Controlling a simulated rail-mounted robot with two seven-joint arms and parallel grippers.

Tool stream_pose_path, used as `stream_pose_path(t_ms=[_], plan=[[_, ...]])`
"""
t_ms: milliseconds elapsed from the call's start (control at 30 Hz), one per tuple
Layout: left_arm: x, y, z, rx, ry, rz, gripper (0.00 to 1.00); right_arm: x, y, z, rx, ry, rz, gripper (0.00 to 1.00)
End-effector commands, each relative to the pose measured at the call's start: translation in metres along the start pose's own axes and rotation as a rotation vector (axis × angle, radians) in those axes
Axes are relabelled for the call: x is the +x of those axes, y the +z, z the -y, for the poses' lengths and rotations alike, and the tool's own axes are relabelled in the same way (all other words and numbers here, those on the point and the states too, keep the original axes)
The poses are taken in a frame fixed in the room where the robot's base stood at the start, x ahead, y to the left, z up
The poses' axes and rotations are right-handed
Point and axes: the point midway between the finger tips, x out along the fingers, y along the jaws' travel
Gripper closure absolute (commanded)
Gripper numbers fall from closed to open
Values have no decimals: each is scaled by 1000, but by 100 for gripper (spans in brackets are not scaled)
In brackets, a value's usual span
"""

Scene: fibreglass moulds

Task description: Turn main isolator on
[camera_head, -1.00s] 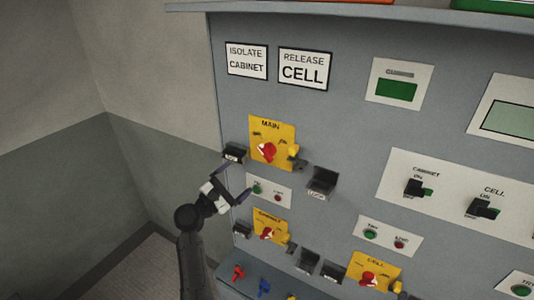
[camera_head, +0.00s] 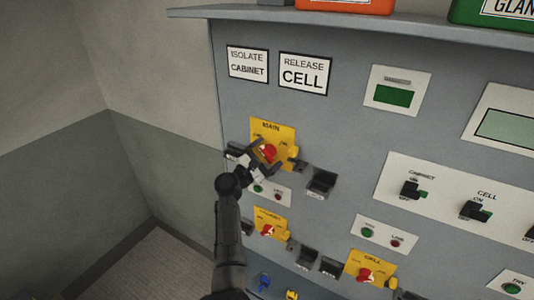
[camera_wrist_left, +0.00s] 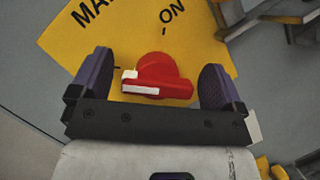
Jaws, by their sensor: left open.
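The main isolator is a red rotary knob (camera_head: 269,153) on a yellow plate (camera_head: 287,132) marked MAIN, at the upper left of the grey panel. In the left wrist view the red knob (camera_wrist_left: 157,78) has a white stripe on its bar, and the plate (camera_wrist_left: 115,40) shows the word ON beyond it. My left gripper (camera_head: 268,150) is open in front of the knob. Its two fingers (camera_wrist_left: 157,85) stand on either side of the knob, with a gap visible at each side. My right gripper is not in view.
A dark bracket (camera_head: 320,182) juts out right of the main plate. Below are a second yellow isolator plate (camera_head: 270,222) and the CELL isolator (camera_head: 369,268). CABINET and CELL switches (camera_head: 410,190) sit to the right. The floor left of the panel is clear.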

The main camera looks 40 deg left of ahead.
Motion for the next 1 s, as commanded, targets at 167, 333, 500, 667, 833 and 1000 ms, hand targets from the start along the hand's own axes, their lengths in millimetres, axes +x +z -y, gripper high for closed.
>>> stream_pose_path(t_ms=[167,333,500,667,833,1000], plan=[[1,0,0,1,0,0,6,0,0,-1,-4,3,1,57],[1,0,0,1,0,0,7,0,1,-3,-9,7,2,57],[1,0,0,1,0,0,24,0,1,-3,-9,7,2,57],[1,0,0,1,0,0,39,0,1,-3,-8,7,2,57],[1,0,0,1,0,0,55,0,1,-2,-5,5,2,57],[1,-1,1,12,-5,0,55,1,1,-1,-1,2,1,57]])
